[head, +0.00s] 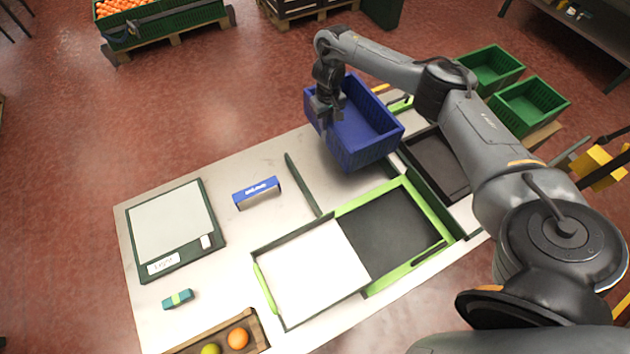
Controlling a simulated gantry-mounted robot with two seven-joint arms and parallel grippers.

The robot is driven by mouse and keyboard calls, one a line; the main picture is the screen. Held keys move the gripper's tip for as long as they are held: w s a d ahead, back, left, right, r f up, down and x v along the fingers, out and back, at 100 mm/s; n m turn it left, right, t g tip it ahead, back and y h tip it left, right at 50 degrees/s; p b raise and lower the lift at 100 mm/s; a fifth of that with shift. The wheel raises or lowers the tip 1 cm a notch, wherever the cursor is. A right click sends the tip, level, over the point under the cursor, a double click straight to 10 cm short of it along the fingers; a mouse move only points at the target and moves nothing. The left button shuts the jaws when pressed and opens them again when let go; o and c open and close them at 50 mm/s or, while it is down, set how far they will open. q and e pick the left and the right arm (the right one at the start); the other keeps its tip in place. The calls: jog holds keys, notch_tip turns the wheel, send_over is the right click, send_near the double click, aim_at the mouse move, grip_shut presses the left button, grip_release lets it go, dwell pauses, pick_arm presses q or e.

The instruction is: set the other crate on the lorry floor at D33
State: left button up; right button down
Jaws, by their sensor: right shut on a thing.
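My right gripper (325,108) is shut on the left rim of a blue crate (368,150). The crate is tilted in the picture and hangs over the back edge of the white table (240,165); I cannot tell how high it is. Its inside looks empty in the part that shows. No lorry is plainly recognisable and no D33 mark is legible. My left gripper is not in view.
A green-framed tray (446,226) with a dark floor and a white panel lies on the table. A scale (172,222), a blue labelled block (257,192) and a wooden box (257,325) with fruit are there too. Green crates (530,104) stand beyond, at right.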

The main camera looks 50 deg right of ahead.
jog(key=s+a+f+b, duration=0.1)
jog(key=a+f+b, duration=0.5)
jog(key=a+f, duration=0.4)
jog(key=shift+a+f, duration=0.25)
jog(key=shift+a, duration=0.15)
jog(key=c, duration=1)
grip_release()
jog(key=shift+f, duration=0.2)
jog(key=shift+r, duration=0.1)
